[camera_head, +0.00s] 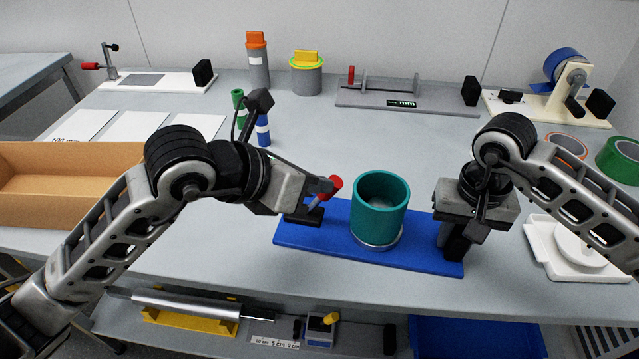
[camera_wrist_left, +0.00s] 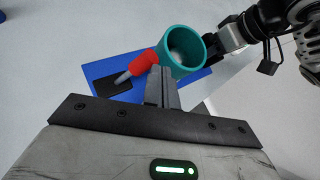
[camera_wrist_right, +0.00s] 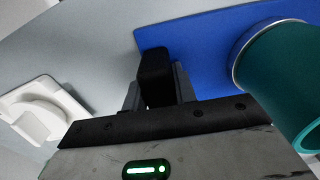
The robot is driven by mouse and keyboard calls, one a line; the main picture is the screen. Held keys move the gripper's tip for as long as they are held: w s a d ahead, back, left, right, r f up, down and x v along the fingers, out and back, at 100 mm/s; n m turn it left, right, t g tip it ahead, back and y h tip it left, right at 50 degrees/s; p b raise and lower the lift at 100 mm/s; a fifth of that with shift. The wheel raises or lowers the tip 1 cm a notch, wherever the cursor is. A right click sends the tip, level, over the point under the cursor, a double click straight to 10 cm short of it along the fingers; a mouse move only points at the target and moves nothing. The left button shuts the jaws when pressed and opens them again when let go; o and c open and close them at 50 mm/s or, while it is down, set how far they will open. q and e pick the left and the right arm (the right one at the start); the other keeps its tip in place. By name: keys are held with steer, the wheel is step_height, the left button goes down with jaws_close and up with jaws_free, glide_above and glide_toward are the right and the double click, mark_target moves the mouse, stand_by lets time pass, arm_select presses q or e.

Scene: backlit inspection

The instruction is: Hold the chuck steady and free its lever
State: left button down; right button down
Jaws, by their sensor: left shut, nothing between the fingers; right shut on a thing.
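The chuck has a blue base plate (camera_head: 310,238) on the grey table, with a teal cup (camera_head: 381,205) upright in a silver ring (camera_head: 376,243). Its lever with a red handle (camera_head: 335,185) slants up at the left end, above a black block (camera_wrist_left: 112,85). My left gripper (camera_head: 322,188) is shut and empty, right beside the red handle; whether it touches cannot be told. My right gripper (camera_head: 456,238) points down at the plate's right end. It is shut on a black block (camera_wrist_right: 153,75) there, between its fingers in the right wrist view.
A white scale-like device (camera_head: 570,248) stands right of the plate, near tape rolls (camera_head: 618,160). A cardboard tray (camera_head: 60,195) is at the left. Green and blue cylinders (camera_head: 262,132) stand behind my left arm. Other fixtures (camera_head: 405,95) line the back. The table between is clear.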

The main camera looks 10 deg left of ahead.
steer(key=shift+f, duration=0.15)
arm_select(q)
steer(key=v, duration=1)
steer(key=shift+s, duration=0.3)
steer(key=shift+a+r, duration=0.1)
steer(key=shift+a, duration=0.05)
arm_select(e)
steer(key=c, duration=1.1)
jaws_free()
steer(key=shift+o, duration=0.3)
